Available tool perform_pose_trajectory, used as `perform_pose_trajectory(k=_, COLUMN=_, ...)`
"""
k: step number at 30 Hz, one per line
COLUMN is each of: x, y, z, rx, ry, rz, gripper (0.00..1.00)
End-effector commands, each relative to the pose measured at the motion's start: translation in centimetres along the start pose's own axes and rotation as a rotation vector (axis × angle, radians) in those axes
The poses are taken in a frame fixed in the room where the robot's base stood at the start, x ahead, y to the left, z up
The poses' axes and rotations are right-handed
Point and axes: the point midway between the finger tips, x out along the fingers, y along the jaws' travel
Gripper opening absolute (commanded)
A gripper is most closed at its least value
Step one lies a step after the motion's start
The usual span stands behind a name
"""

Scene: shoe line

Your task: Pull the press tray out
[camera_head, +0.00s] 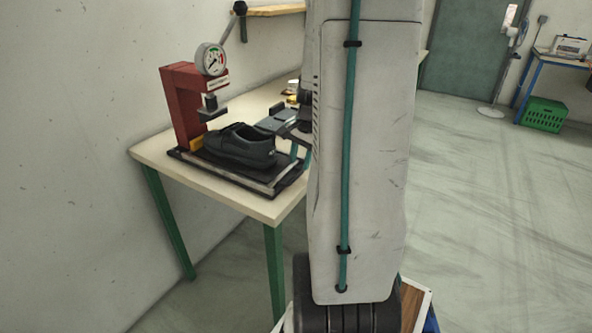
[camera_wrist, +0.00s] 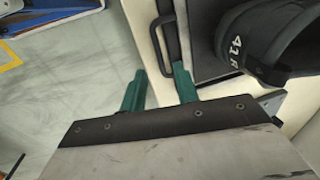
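The press tray (camera_head: 283,185) is a dark plate with a pale metal front edge, lying on the table under a red press. A black shoe (camera_head: 240,147) sits on it and also fills the upper right of the wrist view (camera_wrist: 270,40). The tray's black loop handle (camera_wrist: 166,40) shows in the wrist view beside the tray's dark surface (camera_wrist: 205,45). My gripper (camera_wrist: 160,72) is open, with green fingers apart. The handle's lower end appears between the fingertips; I cannot tell the depth or any contact. In the head view my arm partly hides the gripper.
The red press (camera_head: 183,100) with a round gauge (camera_head: 211,59) stands against the wall, its ram above the shoe. The table (camera_head: 160,155) has a pale top and green legs. A green crate (camera_head: 543,115) sits under a far table. The floor at right is clear.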

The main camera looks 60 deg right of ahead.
Motion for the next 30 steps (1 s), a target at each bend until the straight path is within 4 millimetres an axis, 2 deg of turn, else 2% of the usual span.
perform_pose_trajectory(k=3, x=2.1, y=0.1, z=0.1, rx=-0.002, ry=-0.004, rz=0.003, gripper=0.31)
perform_pose_trajectory(k=9, x=4.3, y=0.0, z=0.1, rx=-0.004, ry=-0.004, rz=0.002, gripper=0.31)
perform_pose_trajectory(k=19, x=4.7, y=0.0, z=0.1, rx=-0.004, ry=-0.001, rz=0.001, gripper=0.31)
perform_pose_trajectory(k=20, x=4.7, y=0.0, z=0.1, rx=-0.004, ry=-0.001, rz=0.001, gripper=0.25)
perform_pose_trajectory(k=21, x=4.7, y=0.0, z=0.1, rx=-0.004, ry=-0.001, rz=0.001, gripper=0.14)
perform_pose_trajectory(k=23, x=4.7, y=0.0, z=0.1, rx=-0.004, ry=-0.001, rz=0.001, gripper=0.0)
perform_pose_trajectory(k=30, x=4.7, y=0.0, z=0.1, rx=-0.005, ry=-0.002, rz=0.001, gripper=0.0)
